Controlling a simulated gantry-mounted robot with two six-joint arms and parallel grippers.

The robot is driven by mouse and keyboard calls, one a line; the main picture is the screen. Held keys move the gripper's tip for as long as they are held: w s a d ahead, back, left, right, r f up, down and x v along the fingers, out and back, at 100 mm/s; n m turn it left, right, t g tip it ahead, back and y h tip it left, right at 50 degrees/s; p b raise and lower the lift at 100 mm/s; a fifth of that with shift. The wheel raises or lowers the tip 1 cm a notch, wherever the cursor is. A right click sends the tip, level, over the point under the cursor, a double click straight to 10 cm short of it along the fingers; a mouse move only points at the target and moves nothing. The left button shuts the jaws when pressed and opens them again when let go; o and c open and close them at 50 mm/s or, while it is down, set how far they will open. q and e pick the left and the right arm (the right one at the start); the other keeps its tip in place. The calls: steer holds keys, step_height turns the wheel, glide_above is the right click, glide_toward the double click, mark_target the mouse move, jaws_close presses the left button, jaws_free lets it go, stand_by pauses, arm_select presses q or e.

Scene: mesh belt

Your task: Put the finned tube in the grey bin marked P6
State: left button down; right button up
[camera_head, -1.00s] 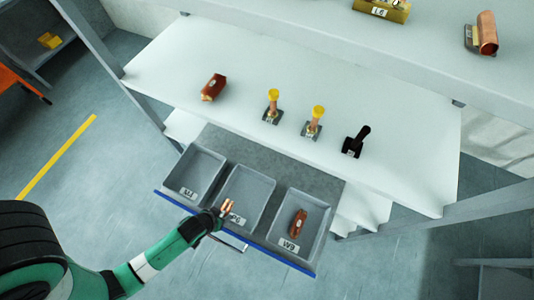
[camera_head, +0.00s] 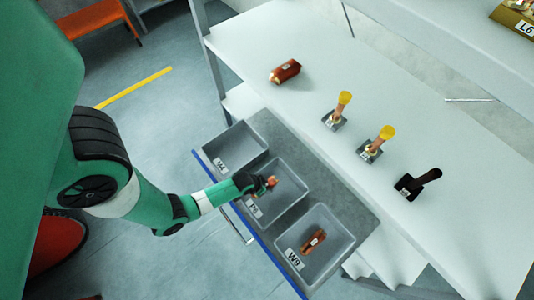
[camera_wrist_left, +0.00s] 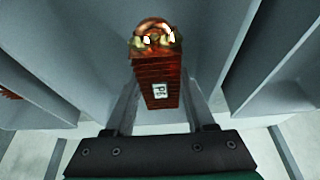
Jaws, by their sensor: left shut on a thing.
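The finned tube (camera_wrist_left: 158,85) is a copper-brown ribbed block with a bent shiny tube end and a white tag reading P6. My left gripper (camera_wrist_left: 160,102) is shut on it, one finger on each side. In the head view my left gripper (camera_head: 262,184) holds the finned tube (camera_head: 271,181) over the middle grey bin (camera_head: 290,191), whose front tag (camera_head: 254,208) appears to read P6. Part of the tube is hidden by the gripper there. I cannot tell how far it is above the bin floor. My right gripper is not in view.
A grey bin (camera_head: 248,146) stands on the left. The bin marked W9 (camera_head: 342,237) on the right holds another brown finned part (camera_head: 313,241). On the white shelf behind are a brown finned part (camera_head: 285,71), two yellow-topped parts (camera_head: 335,110) (camera_head: 377,144) and a black-handled part (camera_head: 417,183).

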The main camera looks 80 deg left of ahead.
arm_select(q)
steer(key=shift+w+a+f, duration=0.25)
steer(key=shift+w+f, duration=0.25)
steer(key=shift+f, duration=0.15)
step_height(320, 180, down, 3)
steer(key=shift+w+a+f+b, duration=0.1)
steer(key=shift+a+f+b, duration=0.05)
steer(key=shift+b, duration=0.9)
steer(key=shift+c, duration=1.2)
jaws_free()
